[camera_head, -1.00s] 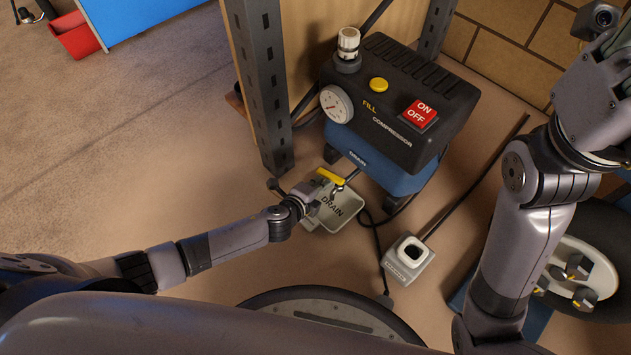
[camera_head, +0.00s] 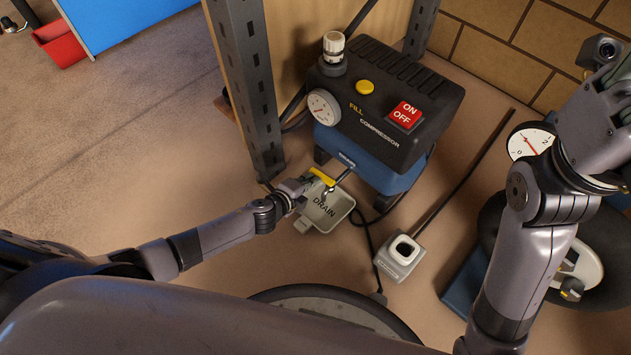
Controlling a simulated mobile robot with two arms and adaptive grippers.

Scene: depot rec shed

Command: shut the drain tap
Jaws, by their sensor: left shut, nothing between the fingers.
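The drain tap's yellow lever (camera_head: 322,178) sits on a short pipe at the foot of the blue and black compressor (camera_head: 385,110). The lever lies across the pipe's line. A drain tray (camera_head: 336,208) marked DRAIN is on the floor beneath it. My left gripper (camera_head: 303,186) is shut and empty, right at the lever's left end. I cannot tell whether it touches the lever. My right gripper (camera_head: 612,105) is raised at the right edge, far from the tap, and its fingers are not clear.
A dark metal post (camera_head: 246,90) stands just left of the compressor. A grey foot-pedal-like box (camera_head: 400,257) with a cable is on the floor right of the tray. A round gauge (camera_head: 530,143) and a wheel (camera_head: 490,215) are at the right.

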